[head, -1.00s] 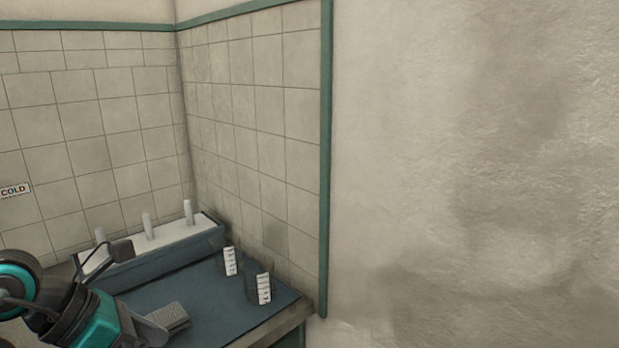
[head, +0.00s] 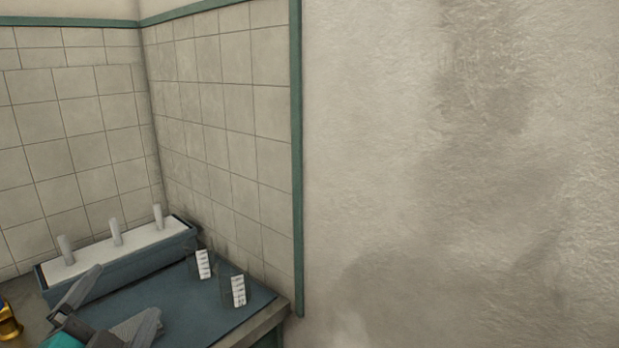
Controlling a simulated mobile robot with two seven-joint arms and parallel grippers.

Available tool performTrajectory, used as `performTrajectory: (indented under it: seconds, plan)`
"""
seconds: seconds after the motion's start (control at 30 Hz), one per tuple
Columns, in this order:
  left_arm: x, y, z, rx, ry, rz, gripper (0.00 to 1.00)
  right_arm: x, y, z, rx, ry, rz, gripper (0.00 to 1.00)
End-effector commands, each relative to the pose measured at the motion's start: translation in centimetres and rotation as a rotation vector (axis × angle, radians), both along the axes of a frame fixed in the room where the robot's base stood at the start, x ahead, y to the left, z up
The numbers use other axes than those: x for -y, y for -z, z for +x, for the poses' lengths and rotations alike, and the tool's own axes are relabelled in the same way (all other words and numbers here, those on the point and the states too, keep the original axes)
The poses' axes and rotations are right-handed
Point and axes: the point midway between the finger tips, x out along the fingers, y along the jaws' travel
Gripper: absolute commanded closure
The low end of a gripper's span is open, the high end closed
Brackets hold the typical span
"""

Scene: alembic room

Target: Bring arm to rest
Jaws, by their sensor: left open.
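My left gripper (head: 122,298) is in the lower left of the head view, over the near-left part of the counter. Its two grey fingers are spread apart, with nothing seen between them. Only the gripper and a bit of its teal body show; the rest of the arm is cut off by the frame's lower edge. My right gripper is not in view.
A blue mat (head: 190,313) covers the counter. Two clear beakers with white scales, one farther back (head: 203,264) and one nearer (head: 238,291), stand on its right. A long trough (head: 135,264) with white pegs stands behind. A brass object (head: 9,322) is at the left edge. Walls close off the right.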

Motion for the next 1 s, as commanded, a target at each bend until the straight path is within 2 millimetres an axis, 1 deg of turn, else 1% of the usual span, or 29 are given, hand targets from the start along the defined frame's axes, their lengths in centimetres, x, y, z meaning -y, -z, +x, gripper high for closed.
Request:
performTrajectory:
  seconds: [0.03, 0.07, 0.1, 0.17, 0.2, 0.27, 0.3, 0.4, 0.5, 0.6, 0.8, 1.0]
  plan:
    - [-0.7, 2.3, -0.5, -0.098, -0.054, -0.09, 0.03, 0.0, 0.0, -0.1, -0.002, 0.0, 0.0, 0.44]
    - [-1.0, 3.7, -1.0, -0.157, -0.086, -0.141, 0.03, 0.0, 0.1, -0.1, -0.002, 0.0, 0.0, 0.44]
    - [-1.3, 5.6, -1.6, -0.239, -0.126, -0.206, 0.03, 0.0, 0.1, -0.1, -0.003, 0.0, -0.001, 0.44]
    - [-1.5, 8.5, -2.9, -0.365, -0.182, -0.298, 0.03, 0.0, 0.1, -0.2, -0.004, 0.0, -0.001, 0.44]
    - [-1.5, 10.4, -4.0, -0.453, -0.219, -0.355, 0.03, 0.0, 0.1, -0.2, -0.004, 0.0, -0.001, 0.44]
    - [-1.1, 13.0, -5.7, -0.578, -0.263, -0.433, 0.03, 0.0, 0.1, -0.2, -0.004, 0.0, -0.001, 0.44]
    - [-0.7, 14.5, -6.9, -0.654, -0.287, -0.476, 0.03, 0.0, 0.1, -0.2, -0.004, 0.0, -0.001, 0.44]
    - [0.4, 17.3, -9.7, -0.824, -0.334, -0.562, 0.03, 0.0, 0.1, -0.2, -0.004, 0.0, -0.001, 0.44]
    - [1.6, 19.3, -12.3, -0.966, -0.365, -0.625, 0.03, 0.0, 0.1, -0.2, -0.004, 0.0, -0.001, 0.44]
    - [2.9, 20.7, -14.7, -1.093, -0.387, -0.675, 0.03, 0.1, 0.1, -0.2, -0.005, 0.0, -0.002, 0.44]
    - [5.3, 22.5, -19.2, -1.316, -0.413, -0.749, 0.03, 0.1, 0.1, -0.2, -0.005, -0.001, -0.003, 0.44]
    - [5.5, 24.3, -16.7, -1.218, -0.353, -0.76, 0.03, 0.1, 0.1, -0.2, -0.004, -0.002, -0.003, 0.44]
